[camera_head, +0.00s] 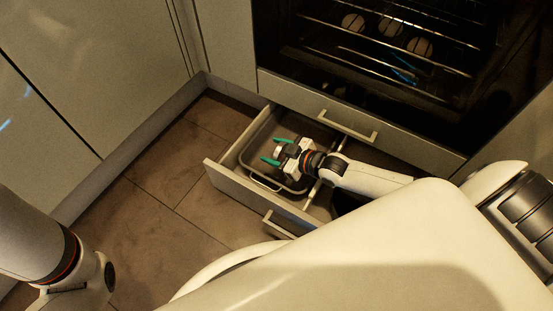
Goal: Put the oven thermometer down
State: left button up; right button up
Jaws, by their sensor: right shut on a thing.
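My right gripper (271,151) reaches into the open drawer (236,196) below the oven, its green fingertips pointing left. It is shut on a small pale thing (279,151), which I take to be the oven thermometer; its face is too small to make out. The gripper is over a grey pan (264,181) with a wire handle in the drawer. I cannot tell whether the held thing touches the pan. My left arm shows at the lower left, but its fingers are out of the picture.
The oven (400,75) stands above the drawer, with several round things on a rack and a blue item below them. Another drawer front with a bar handle (347,126) is under the oven. Pale cabinets line the left. The brown tiled floor (165,190) is clear.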

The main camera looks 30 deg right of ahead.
aim_at(275, 158)
notch_tip(275, 158, down, 4)
jog(key=b, duration=0.3)
jog(key=shift+r, duration=0.25)
jog(key=shift+f, duration=0.55)
jog(key=o, duration=1)
jog(key=shift+s+f, duration=0.1)
jog(key=shift+f, duration=0.1)
